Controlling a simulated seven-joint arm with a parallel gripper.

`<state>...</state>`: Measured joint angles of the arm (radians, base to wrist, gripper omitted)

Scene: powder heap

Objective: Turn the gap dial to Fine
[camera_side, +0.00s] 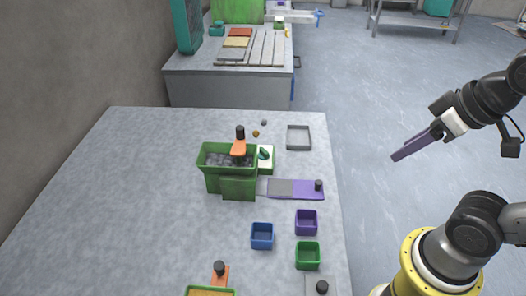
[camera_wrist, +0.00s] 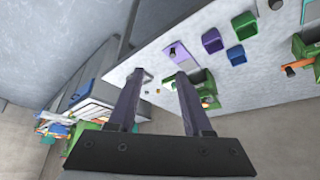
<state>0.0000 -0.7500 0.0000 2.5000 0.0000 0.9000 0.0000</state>
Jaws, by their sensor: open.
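The gap dial (camera_side: 264,154) looks like a small green knob on a pale plate at the right side of a green hopper machine (camera_side: 238,188). Its markings are too small to read, so I cannot tell its setting. The hopper holds grey lumps and has an orange handle with a black knob (camera_side: 239,133). My gripper (camera_side: 398,155) is in the air to the right of the table, well apart from the dial. In the wrist view my gripper (camera_wrist: 160,76) has its two fingers apart with nothing between them. There the right finger partly hides the green machine (camera_wrist: 202,77).
A purple slide (camera_side: 302,194) with a black knob sticks out from the machine toward my side. Blue (camera_side: 262,236), purple (camera_side: 306,222) and green (camera_side: 308,256) bins stand in front. A grey tray (camera_side: 299,138) lies behind. The table's left part (camera_side: 120,210) is clear.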

